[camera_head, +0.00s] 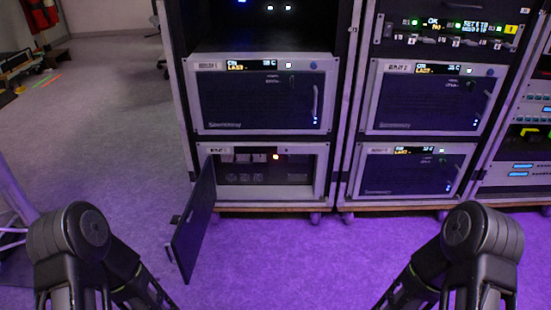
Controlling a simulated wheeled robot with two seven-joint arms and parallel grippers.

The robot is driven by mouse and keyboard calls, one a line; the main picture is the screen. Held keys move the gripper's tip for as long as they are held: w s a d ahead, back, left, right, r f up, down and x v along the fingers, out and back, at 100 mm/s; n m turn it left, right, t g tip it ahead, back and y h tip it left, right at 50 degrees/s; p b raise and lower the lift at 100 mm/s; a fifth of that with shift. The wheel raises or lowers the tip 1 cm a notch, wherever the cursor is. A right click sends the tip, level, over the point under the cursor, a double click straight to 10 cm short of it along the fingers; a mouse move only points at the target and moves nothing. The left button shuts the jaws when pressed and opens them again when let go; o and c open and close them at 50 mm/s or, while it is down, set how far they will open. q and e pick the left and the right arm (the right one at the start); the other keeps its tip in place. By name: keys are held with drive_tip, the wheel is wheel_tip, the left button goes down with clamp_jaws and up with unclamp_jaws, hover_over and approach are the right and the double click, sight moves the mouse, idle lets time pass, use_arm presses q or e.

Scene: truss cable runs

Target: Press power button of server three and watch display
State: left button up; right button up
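I cannot read which unit is server three. In the left rack, the lower unit (321,172) has its dark front door (194,225) swung open to the left. In the right rack, two closed units, upper (425,100) and lower (405,175), also have lit displays. My arms show at the lower left and lower right, but both grippers are outside the picture.
The open door juts out over the purple-lit floor (300,260) in front of the left rack. A patch panel with green lights (450,28) is at the top right. More equipment (520,170) stands at the far right. The grey floor at left (110,110) is mostly clear.

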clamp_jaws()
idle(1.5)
